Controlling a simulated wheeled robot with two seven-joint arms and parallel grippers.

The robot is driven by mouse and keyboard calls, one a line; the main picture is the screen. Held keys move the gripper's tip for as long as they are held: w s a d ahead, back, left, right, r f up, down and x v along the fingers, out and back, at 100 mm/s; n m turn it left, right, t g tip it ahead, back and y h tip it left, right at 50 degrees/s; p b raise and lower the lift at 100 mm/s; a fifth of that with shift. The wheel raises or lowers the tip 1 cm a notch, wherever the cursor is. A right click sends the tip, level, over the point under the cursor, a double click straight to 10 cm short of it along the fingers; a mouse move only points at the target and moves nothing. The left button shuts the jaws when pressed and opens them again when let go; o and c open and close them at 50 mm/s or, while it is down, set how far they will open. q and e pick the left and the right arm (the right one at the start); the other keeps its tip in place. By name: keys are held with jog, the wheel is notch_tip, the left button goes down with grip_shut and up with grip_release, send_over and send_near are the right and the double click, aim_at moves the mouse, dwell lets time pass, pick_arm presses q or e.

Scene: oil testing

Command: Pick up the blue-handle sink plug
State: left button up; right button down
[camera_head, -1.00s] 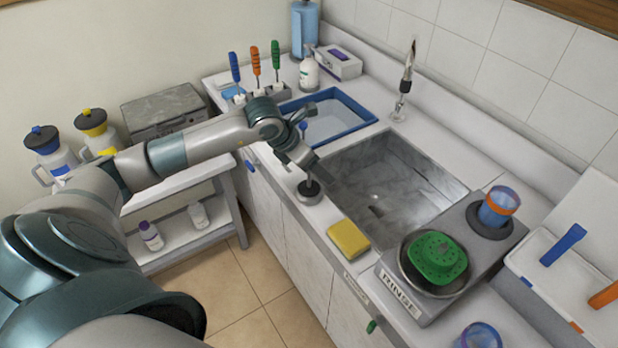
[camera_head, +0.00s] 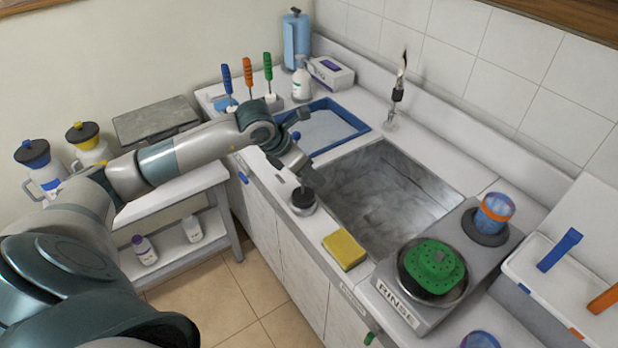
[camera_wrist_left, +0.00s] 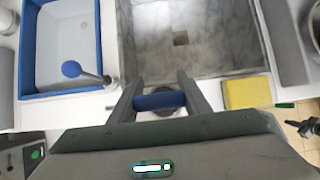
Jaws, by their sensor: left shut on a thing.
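The sink plug shows in the head view as a dark, round, metal-rimmed piece (camera_head: 303,202) at the counter's front edge, between the sink and the cabinet fronts. My left gripper (camera_head: 302,180) is directly above it, pointing down. In the left wrist view the plug's blue handle (camera_wrist_left: 160,102) lies crosswise between the two fingers of my left gripper (camera_wrist_left: 159,95), which are shut on it. Part of the grey round base shows behind the handle. I cannot tell whether the base touches the counter.
The sink (camera_head: 385,195) lies just beyond the plug. A yellow sponge (camera_head: 344,250) lies nearer on the front edge. A blue-rimmed tray (camera_head: 345,113) is at the far side, with a blue-knobbed tool (camera_wrist_left: 72,69) beside it. The rinse station (camera_head: 400,305) stands at right.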

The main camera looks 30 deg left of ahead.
pick_arm(q)
notch_tip(320, 180, up, 2)
jog(key=shift+r+b, duration=0.1)
jog(key=shift+b, duration=0.6)
jog(key=s+d+r+b, duration=0.4)
jog(key=d+r, duration=0.3)
jog(key=d, duration=0.3)
jog(key=shift+s, duration=0.9)
jog(key=shift+d+r, duration=0.1)
